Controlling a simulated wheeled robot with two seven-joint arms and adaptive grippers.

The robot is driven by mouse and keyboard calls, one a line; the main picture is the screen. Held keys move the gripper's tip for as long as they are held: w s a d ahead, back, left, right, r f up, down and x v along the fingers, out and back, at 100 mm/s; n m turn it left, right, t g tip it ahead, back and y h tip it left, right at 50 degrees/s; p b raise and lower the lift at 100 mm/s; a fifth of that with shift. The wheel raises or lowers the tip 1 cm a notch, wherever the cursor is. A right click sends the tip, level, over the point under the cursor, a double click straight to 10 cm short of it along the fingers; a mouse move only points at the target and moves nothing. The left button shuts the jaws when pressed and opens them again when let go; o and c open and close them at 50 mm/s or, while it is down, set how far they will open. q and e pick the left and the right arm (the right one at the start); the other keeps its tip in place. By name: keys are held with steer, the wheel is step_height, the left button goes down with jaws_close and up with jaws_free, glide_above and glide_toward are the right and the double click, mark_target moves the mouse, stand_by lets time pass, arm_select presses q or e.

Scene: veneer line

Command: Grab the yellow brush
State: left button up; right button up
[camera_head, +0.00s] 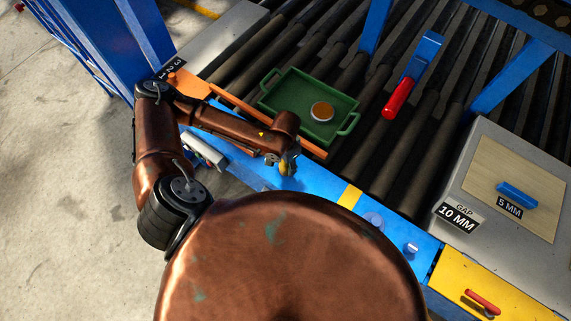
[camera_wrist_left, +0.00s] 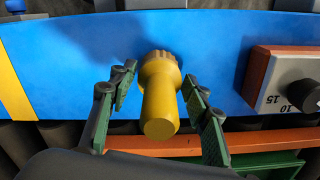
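The yellow brush (camera_wrist_left: 160,98) stands on the blue rail (camera_wrist_left: 225,50) in the left wrist view, handle toward the camera and its ridged end at the rail. My left gripper (camera_wrist_left: 159,76) is open, with one green-padded finger on each side of the brush. Small gaps show between the fingers and the brush. In the head view the left gripper (camera_head: 285,163) is over the blue front rail (camera_head: 240,160), and only a little of the yellow brush (camera_head: 284,168) shows there, mostly hidden by the gripper. My right gripper is in neither view.
A green tray (camera_head: 282,97) with a round orange-topped item (camera_head: 321,111) lies on the rollers beyond an orange bar (camera_head: 250,116). A red-handled scraper (camera_head: 393,103) lies farther right. A dial box (camera_wrist_left: 283,80) sits near the brush. A grey gap box (camera_head: 480,220) stands at right.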

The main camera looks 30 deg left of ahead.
arm_select(q)
steer(key=c, duration=0.9)
steer(key=shift+r, duration=0.1)
